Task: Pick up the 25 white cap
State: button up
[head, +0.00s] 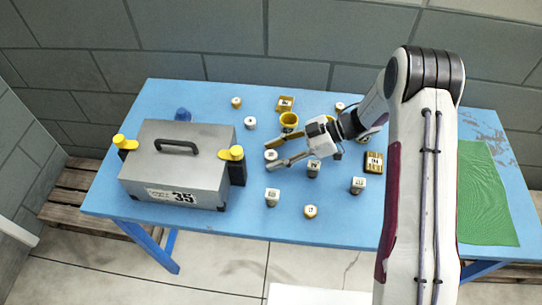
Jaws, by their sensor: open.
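My gripper (269,157) is open over the middle of the blue table, its two fingers pointing left. A small round white cap (271,155) shows between the fingertips; I cannot tell whether they touch it. Another round white piece (250,123) stands behind it, near the grey case.
A grey case (165,185) marked 35, with yellow-topped latches, fills the table's left. A yellow cup (289,121), a yellow block (285,103) and a dark yellow block (374,162) stand around the gripper. A green mat (487,200) lies right.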

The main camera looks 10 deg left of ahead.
aim_at(276, 154)
dwell(0.3)
jog(key=c, duration=0.9)
jog(key=shift+r, duration=0.1)
jog(key=shift+r, duration=4.9)
